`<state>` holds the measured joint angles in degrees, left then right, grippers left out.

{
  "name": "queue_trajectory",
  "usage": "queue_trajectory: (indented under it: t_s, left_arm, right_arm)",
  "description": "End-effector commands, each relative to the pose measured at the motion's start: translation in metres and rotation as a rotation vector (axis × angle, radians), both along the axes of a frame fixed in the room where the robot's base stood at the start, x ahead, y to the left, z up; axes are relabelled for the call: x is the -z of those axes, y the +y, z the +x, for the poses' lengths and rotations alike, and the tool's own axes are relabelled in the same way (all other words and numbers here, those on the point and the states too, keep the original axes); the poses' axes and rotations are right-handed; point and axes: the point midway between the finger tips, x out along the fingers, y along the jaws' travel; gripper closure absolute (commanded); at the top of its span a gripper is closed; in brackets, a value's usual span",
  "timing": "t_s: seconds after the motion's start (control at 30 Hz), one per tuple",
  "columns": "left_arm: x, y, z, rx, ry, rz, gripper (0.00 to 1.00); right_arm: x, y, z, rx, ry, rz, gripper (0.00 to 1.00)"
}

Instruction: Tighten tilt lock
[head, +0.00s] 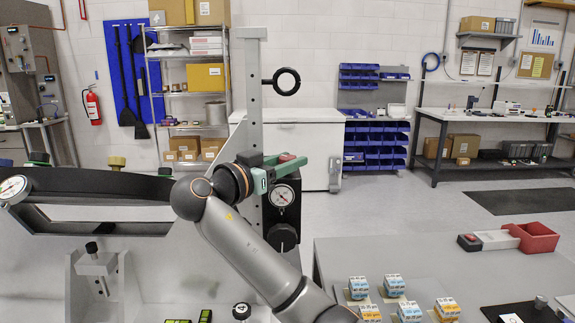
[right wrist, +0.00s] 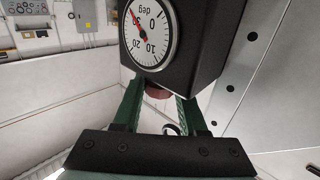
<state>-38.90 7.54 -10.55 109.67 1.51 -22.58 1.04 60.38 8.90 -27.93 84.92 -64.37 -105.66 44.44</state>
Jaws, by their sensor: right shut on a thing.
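A red knob (head: 287,157) sits on the upright of the mirror fixture, just above a round dial gauge (head: 282,197) in a black housing. My right gripper (head: 290,164) reaches in from the left of the knob with its green fingers around it. The right wrist view shows the knob (right wrist: 158,93) dark red between the two fingers, partly hidden under the gauge housing. The gauge (right wrist: 150,36) is marked in degrees, with a red needle. A black round knob (head: 283,237) is below the gauge. My left gripper is not in view.
A long black bar (head: 105,183) with a second gauge (head: 13,189) stands at the left. The grey upright (head: 248,95) carries a black ring (head: 287,81). A table at the lower right holds several small blue and orange blocks (head: 394,286) and a red bin (head: 536,238).

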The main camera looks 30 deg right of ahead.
Motion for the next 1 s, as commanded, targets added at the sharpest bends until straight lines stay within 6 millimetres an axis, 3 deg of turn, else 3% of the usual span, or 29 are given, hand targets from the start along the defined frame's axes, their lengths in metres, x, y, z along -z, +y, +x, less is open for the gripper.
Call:
queue_trajectory:
  t_s: [0.4, 1.0]
  left_arm:
    - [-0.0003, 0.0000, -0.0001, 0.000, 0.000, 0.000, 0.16]
    - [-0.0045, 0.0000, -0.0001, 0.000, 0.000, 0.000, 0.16]
  right_arm:
    - [-0.0030, 0.0001, 0.0006, 0.309, 0.000, -0.004, 1.00]
    - [-0.0045, -0.0014, 0.0001, 0.514, -0.006, -0.006, 1.00]
